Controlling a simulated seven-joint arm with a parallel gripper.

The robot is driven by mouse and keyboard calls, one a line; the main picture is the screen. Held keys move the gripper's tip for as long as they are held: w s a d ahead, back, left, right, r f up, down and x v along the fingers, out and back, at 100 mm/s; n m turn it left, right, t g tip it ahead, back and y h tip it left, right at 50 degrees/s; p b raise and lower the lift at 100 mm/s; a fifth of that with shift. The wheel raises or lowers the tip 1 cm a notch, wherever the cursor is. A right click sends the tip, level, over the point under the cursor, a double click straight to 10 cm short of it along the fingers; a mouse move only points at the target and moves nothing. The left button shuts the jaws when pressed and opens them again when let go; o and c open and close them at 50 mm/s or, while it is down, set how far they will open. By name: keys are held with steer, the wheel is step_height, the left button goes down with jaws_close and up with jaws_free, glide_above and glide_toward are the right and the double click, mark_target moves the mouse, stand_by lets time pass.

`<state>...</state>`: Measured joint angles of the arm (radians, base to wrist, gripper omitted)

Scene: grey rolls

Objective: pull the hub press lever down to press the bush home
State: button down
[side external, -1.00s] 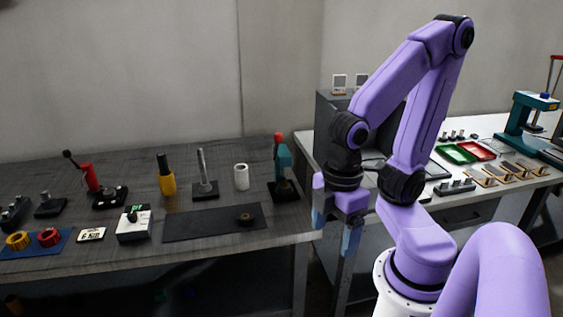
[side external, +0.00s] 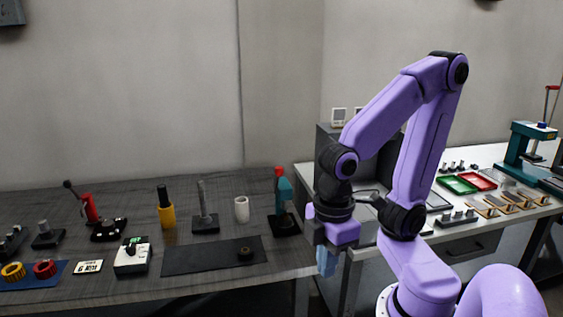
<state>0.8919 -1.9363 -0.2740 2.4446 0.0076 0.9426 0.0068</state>
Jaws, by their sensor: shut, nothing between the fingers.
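A small teal press (side external: 284,193) with a red-tipped top stands on a dark base at the right end of the left bench. A larger teal press (side external: 518,146) with a red-handled lever (side external: 546,104) stands at the far right. I cannot tell which is the hub press. A small dark ring with a brassy centre (side external: 245,253), perhaps the hub or bush, lies on the black mat (side external: 195,262). My gripper (side external: 326,272) is shut and empty, pointing down near the gap between the benches. It is right of and in front of the small press, apart from it.
A red lever tool (side external: 90,208), a yellow-and-black cylinder (side external: 166,212), a grey post (side external: 205,210) and a white cylinder (side external: 241,209) stand along the left bench. Green (side external: 457,185) and red (side external: 479,177) trays lie on the right bench. A grey box stands behind my arm.

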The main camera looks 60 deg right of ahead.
steer(key=w+r+m, duration=0.3)
steer(key=w, duration=0.4)
steer(key=w+r+m, duration=0.3)
steer(key=w, duration=0.5)
steer(key=w+d+r+m, duration=0.45)
steer(key=w+d, duration=0.25)
steer(key=w, duration=0.4)
steer(key=w+d+r+m+y, duration=0.1)
steer(key=w+d+m, duration=0.2)
steer(key=d, duration=0.4)
steer(key=w+d+r+m, duration=0.2)
steer(key=w+d, duration=0.1)
steer(key=d, duration=0.4)
steer(key=s+d+r+m, duration=0.1)
steer(key=d+m, duration=0.4)
steer(key=d, duration=1.2)
steer(key=shift+s+d+r+t, duration=0.15)
steer(key=shift+s+d+t, duration=0.2)
steer(key=shift+s, duration=0.1)
